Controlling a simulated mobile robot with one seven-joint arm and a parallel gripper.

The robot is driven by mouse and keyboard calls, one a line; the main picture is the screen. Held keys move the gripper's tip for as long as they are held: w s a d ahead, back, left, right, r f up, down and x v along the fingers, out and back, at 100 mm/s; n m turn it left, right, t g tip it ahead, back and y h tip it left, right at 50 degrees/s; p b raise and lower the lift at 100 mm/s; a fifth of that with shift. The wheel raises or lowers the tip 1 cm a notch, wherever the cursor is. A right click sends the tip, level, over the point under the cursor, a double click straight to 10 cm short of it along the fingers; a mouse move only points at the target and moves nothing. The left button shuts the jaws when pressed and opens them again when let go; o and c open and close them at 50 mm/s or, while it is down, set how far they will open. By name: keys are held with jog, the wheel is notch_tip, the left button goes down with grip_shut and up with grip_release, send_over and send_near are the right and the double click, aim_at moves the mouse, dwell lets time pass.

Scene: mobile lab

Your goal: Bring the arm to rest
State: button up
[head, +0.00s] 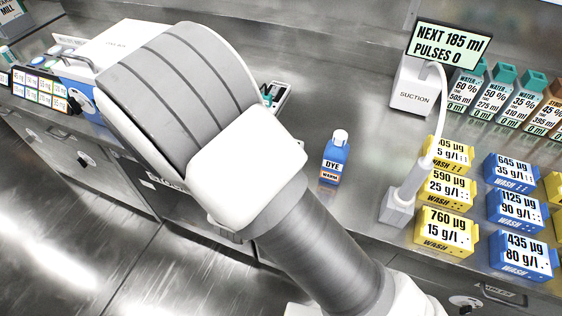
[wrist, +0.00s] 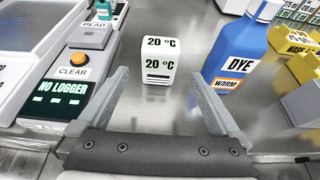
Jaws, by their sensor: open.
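My gripper (wrist: 158,78) shows in the wrist view with its two grey fingers spread apart. Nothing is gripped between them. A small white block (wrist: 158,56) marked 20 °C stands on the bench ahead of the gap between the fingers, apart from both. In the head view my arm reaches across the middle of the picture, bent over the bench, and hides my gripper and the white block.
A blue dye bottle (head: 335,158) stands right of my arm; it is close to the right finger in the wrist view (wrist: 238,58). A logger panel (wrist: 62,95) lies left. Suction unit (head: 414,88), yellow wash boxes (head: 447,232) and blue boxes (head: 520,256) stand right.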

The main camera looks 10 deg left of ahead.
jog(key=shift+w+d+r, duration=0.15)
jog(key=shift+d+r, duration=0.15)
jog(key=d+r+m+h, duration=0.1)
jog(key=d+r+m, duration=0.1)
jog(key=d, duration=0.1)
jog(key=w+d+r+m+g+h, duration=0.1)
jog(key=d+r+m+h, duration=0.1)
jog(key=d+m, duration=0.1)
jog(key=d+r+m+g+h, duration=0.1)
jog(key=d+r+m, duration=0.2)
jog(key=shift+w+d+r+p, duration=0.1)
jog(key=shift+w+d+p, duration=0.25)
jog(key=shift+w+d, duration=0.05)
jog(key=s+d+r+m+g+h, duration=0.1)
jog(key=s+d+r+m+g, duration=0.1)
jog(key=d+r+m+g, duration=0.25)
jog(key=s+d+r+m+g+h, duration=0.1)
jog(key=s+d+r+m, duration=0.15)
jog(key=d+m, duration=0.45)
jog(key=s+d+r+m+y+p, duration=0.2)
jog(key=s+d+r+m+y, duration=0.2)
jog(key=s+r+m+y, duration=0.3)
jog(key=shift+s+r+m+y, duration=0.4)
jog(key=shift+s+r+m, duration=2.4)
jog(key=shift+m, duration=1.15)
jog(key=shift+w+r, duration=0.15)
